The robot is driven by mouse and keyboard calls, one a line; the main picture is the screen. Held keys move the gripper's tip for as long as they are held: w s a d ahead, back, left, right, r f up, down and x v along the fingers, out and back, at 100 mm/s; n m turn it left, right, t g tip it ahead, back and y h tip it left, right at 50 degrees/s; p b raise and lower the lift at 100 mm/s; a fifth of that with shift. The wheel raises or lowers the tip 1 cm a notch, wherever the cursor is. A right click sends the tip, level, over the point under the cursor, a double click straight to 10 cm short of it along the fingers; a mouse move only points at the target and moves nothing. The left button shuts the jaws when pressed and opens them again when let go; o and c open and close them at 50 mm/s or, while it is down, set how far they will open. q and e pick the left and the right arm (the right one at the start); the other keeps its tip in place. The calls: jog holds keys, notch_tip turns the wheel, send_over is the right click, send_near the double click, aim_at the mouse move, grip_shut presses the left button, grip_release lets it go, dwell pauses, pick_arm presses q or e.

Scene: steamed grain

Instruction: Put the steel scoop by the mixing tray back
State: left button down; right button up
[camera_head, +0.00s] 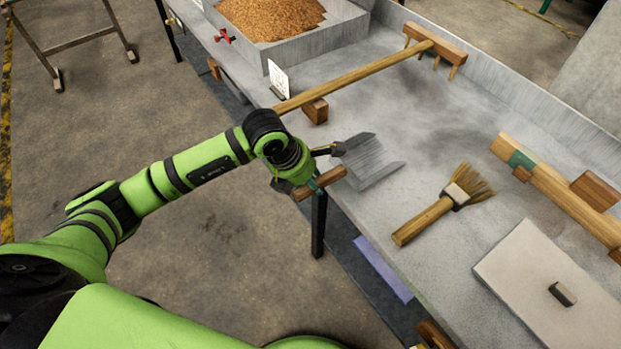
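The steel scoop has a grey metal pan (368,160) and a short wooden handle (328,180) with a green band. Its pan lies at the near edge of the grey worktable, and the handle sticks out past that edge. My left gripper (303,176) is at the handle, its dark fingers partly hidden by the wrist. I cannot tell whether they are closed on it. A grey tray (318,52) heaped with brown grain (272,16) stands at the far end of the table. My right gripper is not in view.
A long wooden rake (362,73) lies behind the scoop, with a small wooden block (316,110) under its handle. A brush (436,212), a pale lidded board (545,285) and a wooden tool (560,190) lie to the right. The table's middle is clear.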

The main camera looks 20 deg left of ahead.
pick_arm(q)
jog(key=shift+f+b, duration=0.25)
jog(key=shift+b, duration=0.1)
jog(key=c, duration=0.7)
grip_release()
jog(key=shift+o, duration=0.2)
